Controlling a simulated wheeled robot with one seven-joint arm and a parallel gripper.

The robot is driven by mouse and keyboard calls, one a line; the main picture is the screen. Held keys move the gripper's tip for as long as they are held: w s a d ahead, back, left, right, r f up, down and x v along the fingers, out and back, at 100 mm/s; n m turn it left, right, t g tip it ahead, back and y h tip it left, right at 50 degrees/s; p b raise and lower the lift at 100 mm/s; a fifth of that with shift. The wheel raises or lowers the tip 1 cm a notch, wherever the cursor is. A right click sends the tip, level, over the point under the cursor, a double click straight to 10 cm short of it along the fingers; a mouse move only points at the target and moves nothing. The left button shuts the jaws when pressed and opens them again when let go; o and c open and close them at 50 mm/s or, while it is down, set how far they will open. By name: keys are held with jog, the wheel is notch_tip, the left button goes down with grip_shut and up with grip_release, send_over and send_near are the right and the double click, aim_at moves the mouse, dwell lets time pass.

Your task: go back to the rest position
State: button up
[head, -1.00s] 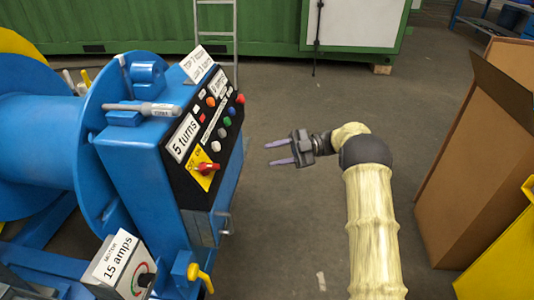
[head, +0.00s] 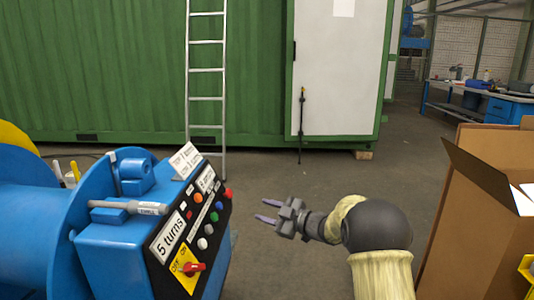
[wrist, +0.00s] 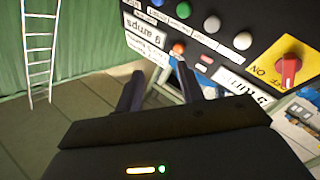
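My gripper (head: 268,211) is open and empty in the head view, its two purple-grey fingers apart and pointing left. It hangs in free air just right of the blue machine's sloping control panel (head: 186,238), with a gap between. The wrist view shows the fingers (wrist: 160,84) spread, nothing between them, and the panel close beyond with its buttons and red switch (wrist: 287,68). In the head view the red switch (head: 194,268) sits on a yellow plate at the panel's lower part.
An open cardboard box (head: 450,240) stands to the right of my arm. A ladder (head: 206,85) leans on the green container (head: 110,70) behind. A blue workbench (head: 480,101) is at the far right. The floor (head: 290,180) between machine and container is clear.

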jog(key=s+d+f+m+t+h, duration=0.2)
jog(key=s+d+f+m+h, duration=0.2)
jog(key=s+d+m+h, duration=0.75)
jog(key=s+d+f+m+g+h, duration=0.2)
jog(key=s+f+m+g, duration=0.2)
jog(key=s, duration=0.8)
jog(key=s+d+f+m+g+h, duration=0.1)
jog(key=s+d+f+m+g, duration=0.2)
jog(key=s, duration=0.9)
notch_tip(320, 180, up, 38)
jog(key=a+g+p, duration=0.1)
jog(key=p, duration=3.7)
jog(key=shift+f+g, duration=0.25)
jog(key=shift+g, duration=0.15)
jog(key=shift+a, duration=0.1)
jog(key=shift+s+a, duration=0.15)
jog(key=shift+s, duration=0.1)
